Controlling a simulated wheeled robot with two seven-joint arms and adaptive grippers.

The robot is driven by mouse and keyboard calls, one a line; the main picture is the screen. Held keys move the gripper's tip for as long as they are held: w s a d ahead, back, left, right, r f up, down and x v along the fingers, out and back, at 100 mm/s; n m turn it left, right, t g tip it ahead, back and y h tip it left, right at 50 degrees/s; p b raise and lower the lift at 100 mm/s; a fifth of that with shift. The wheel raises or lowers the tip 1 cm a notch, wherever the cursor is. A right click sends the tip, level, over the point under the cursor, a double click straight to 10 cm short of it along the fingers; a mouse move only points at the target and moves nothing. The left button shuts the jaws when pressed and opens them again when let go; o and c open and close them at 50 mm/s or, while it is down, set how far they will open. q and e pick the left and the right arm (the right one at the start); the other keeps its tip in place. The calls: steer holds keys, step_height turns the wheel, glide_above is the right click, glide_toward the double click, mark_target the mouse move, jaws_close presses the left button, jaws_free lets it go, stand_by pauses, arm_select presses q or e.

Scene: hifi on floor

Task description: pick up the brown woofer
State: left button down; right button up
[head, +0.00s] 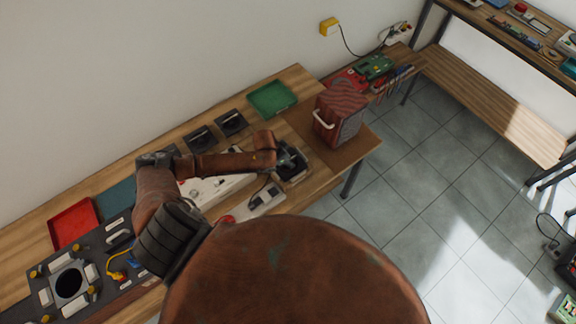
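The brown woofer (341,107) is a reddish-brown box with a grey front face and a pale handle on its left side. It stands upright near the right end of the wooden workbench (316,182). My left arm reaches across the bench from the left. Its dark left gripper (294,163) is low over the bench, in front and to the left of the woofer and apart from it. The fingers are small and dark against a dark item below, so their opening is unclear. My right gripper is out of view.
A green tray (272,98) lies behind and left of the woofer. A red tray (73,225) and a dark panel with a round hole (69,284) are at the left. A lower wooden shelf with tools (390,80) is behind the woofer.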

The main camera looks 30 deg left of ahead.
arm_select(q)
steer(key=shift+r+b, duration=0.3)
steer(key=shift+b, duration=0.1)
step_height(320, 180, up, 2)
steer(key=shift+w+r, duration=0.15)
steer(key=shift+r, duration=0.1)
steer(key=s+d+r, duration=0.2)
steer(key=s+r, duration=0.8)
steer(key=s, duration=0.3)
steer(key=shift+s+d+r+b, duration=0.3)
steer(key=shift+s+d+b, duration=0.1)
steer(key=shift+b, duration=0.05)
steer(key=shift+w, duration=0.1)
